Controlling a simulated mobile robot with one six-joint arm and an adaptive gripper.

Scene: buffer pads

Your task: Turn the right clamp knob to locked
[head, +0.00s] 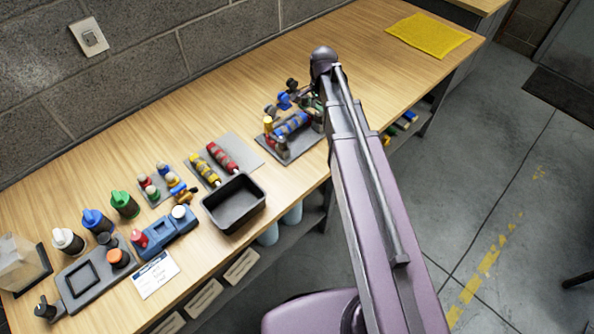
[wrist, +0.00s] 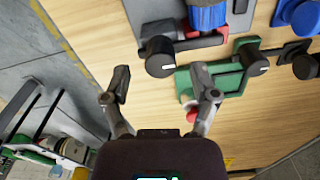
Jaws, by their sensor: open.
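A black clamp knob with a white mark (wrist: 160,57) sits at the end of a dark bar by a blue roller (wrist: 207,16). My gripper (wrist: 162,84) is open and empty, its two fingers apart just short of this knob in the wrist view. The knob lies ahead of the gap between the fingertips, not clearly gripped. In the head view, the blue roller (head: 291,123) lies on a grey fixture plate (head: 299,147); my arm hides its right end and my gripper. I cannot tell whether the knob is locked.
Another black knob (wrist: 305,67) is farther right. A black tray (head: 234,203) and a red and yellow roller fixture (head: 238,149) lie left. A yellow mat (head: 428,36) lies at the far end.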

